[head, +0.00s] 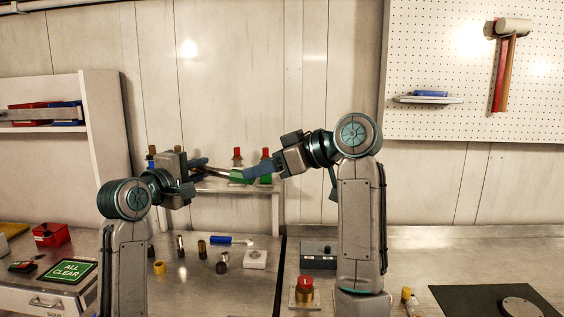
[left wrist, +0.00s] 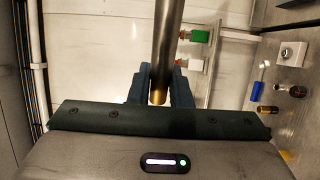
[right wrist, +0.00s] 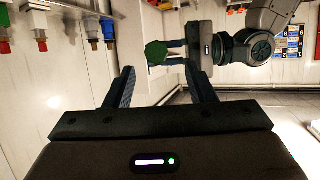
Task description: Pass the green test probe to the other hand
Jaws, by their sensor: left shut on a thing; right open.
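The green test probe shows in the head view as a metal rod with a green end (head: 238,177). My left gripper (head: 203,164) is shut on the rod and holds it in the air, roughly level, with the green end toward my right gripper. In the left wrist view the metal rod (left wrist: 168,40) runs away from between the fingers (left wrist: 160,80). My right gripper (head: 254,172) is open. In the right wrist view the green end (right wrist: 156,53) faces me just past the open fingertips (right wrist: 163,75), apparently not between them. The rod is mostly hidden there behind the green end.
A wall shelf (head: 215,186) with several red-topped fittings stands close behind the grippers. Below, the metal counter (head: 195,270) holds small cylinders, a blue marker (head: 222,240), a white block (head: 255,259) and a red knob (head: 304,288). An "ALL CLEAR" display (head: 71,271) lies left.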

